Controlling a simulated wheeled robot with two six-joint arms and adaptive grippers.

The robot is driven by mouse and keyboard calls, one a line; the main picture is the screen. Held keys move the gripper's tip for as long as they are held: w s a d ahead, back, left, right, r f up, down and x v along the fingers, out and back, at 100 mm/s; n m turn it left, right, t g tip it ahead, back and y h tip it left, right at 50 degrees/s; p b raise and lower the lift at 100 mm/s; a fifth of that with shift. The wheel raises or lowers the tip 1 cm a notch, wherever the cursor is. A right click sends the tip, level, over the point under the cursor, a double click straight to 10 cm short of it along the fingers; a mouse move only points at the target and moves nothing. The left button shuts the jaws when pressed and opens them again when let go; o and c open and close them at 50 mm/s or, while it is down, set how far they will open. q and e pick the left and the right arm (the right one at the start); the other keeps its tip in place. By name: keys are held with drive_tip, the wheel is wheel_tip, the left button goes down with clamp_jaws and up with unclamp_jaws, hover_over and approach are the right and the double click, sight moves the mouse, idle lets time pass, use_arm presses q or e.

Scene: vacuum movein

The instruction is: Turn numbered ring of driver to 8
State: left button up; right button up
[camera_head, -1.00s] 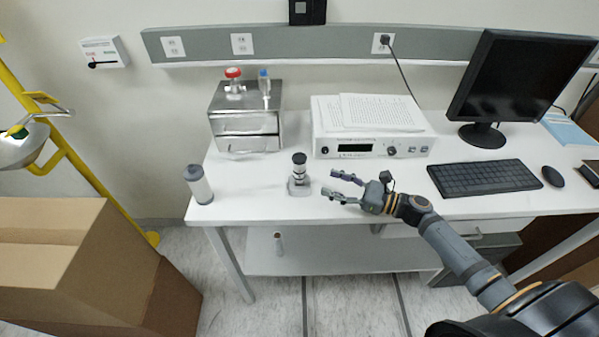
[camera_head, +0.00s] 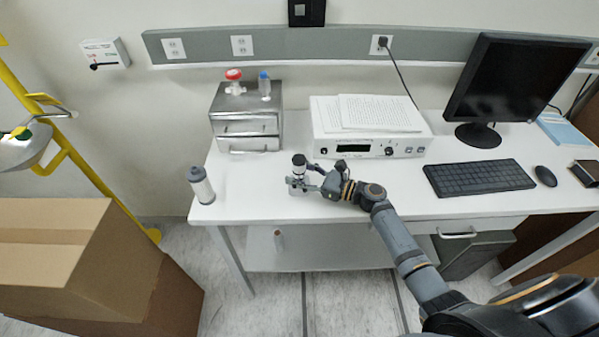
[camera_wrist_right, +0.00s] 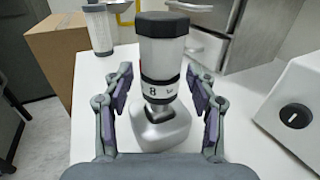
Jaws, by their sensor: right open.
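The driver (camera_head: 299,163) stands upright in a small grey holder on the white desk, near its front left. In the right wrist view the driver (camera_wrist_right: 161,50) has a white body with a dark top and a white numbered ring (camera_wrist_right: 160,90) that shows an 8 towards the camera. The grey holder (camera_wrist_right: 160,128) is below the ring. My right gripper (camera_head: 300,184) is open, with its fingers either side of the driver. In the right wrist view the right gripper (camera_wrist_right: 162,95) shows gaps between both pads and the ring. My left gripper is not in view.
A grey-white cylinder (camera_head: 201,186) stands at the desk's left edge. A metal drawer box (camera_head: 246,125) and a white instrument (camera_head: 368,147) with papers on top stand behind. A keyboard (camera_head: 479,178) lies to the right. A cardboard box (camera_head: 60,270) is at left.

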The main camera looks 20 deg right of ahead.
drive_tip(key=c, duration=1.2)
drive_tip(key=shift+r+m+t+h+p, duration=0.1)
drive_tip(key=shift+m+t+h+p, duration=0.7)
drive_tip(key=shift+t+h+p, duration=0.1)
drive_tip(key=shift+m+t+h+p, duration=0.3)
drive_tip(key=shift+m+t+h, duration=0.3)
drive_tip(key=shift+m+h, duration=0.25)
drive_tip(key=m+t+h, duration=0.2)
drive_tip(key=h, duration=0.1)
drive_tip(key=shift+h, duration=0.35)
drive_tip(key=shift+f+m+t+h+b, duration=0.15)
drive_tip(key=shift+m+h+b, duration=0.1)
drive_tip(key=shift+m+h, duration=0.4)
drive_tip(key=shift+f+m+t+h+b, duration=0.15)
drive_tip(key=shift+m+h+b, duration=0.2)
drive_tip(key=shift+h, duration=0.4)
drive_tip(key=shift+r+m+h, duration=0.2)
drive_tip(key=shift+m+h, duration=0.15)
drive_tip(key=shift+h, duration=0.05)
drive_tip(key=o, duration=1.2)
